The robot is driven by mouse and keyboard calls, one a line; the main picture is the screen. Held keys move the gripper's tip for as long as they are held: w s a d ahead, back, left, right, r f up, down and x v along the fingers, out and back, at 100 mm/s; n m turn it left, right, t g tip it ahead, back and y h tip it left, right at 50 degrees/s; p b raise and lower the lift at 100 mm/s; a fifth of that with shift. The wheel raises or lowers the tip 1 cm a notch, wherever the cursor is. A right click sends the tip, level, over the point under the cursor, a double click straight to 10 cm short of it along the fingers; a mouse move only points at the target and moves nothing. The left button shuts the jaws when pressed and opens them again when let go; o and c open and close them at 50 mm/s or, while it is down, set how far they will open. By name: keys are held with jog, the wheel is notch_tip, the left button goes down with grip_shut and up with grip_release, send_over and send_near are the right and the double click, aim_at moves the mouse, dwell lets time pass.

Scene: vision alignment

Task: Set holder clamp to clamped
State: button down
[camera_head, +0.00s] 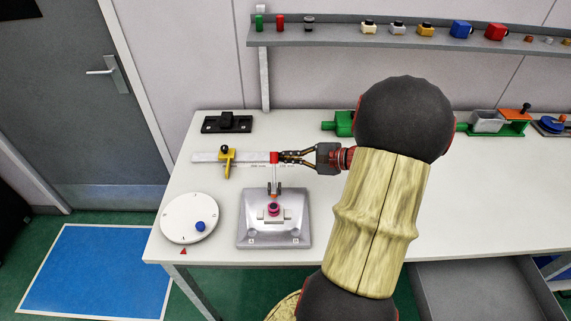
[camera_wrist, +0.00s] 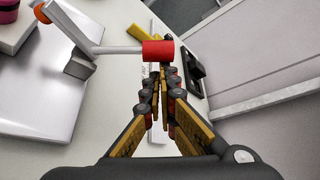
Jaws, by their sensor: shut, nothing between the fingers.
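The holder clamp is a grey base plate (camera_head: 245,235) with a small fixture on top, holding a pink and dark round part (camera_head: 273,209). Its lever stands up from the back of the plate and ends in a red grip (camera_head: 274,157). In the wrist view the pale lever bar (camera_wrist: 118,50) runs to the red grip (camera_wrist: 158,50), and an orange tip (camera_wrist: 42,12) shows at the upper left. My gripper (camera_head: 282,157) is shut and empty, its fingertips (camera_wrist: 161,72) right beside the red grip. I cannot tell whether they touch it.
A white rail (camera_head: 205,157) with a yellow slider (camera_head: 228,165) lies behind the plate. A white dial (camera_head: 180,222) with a blue knob stands left. A black block (camera_head: 227,123) sits at the back. Green fixtures stand behind my arm. A shelf (camera_head: 350,32) hangs above.

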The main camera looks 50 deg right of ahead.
jog(key=shift+s+a+r+p, duration=0.45)
jog(key=shift+a+r, duration=0.1)
jog(key=shift+r, duration=0.1)
jog(key=shift+s+a+r+p, duration=0.35)
jog(key=shift+s+a+r, duration=0.15)
jog(key=shift+r, duration=0.15)
jog(key=shift+s, duration=0.1)
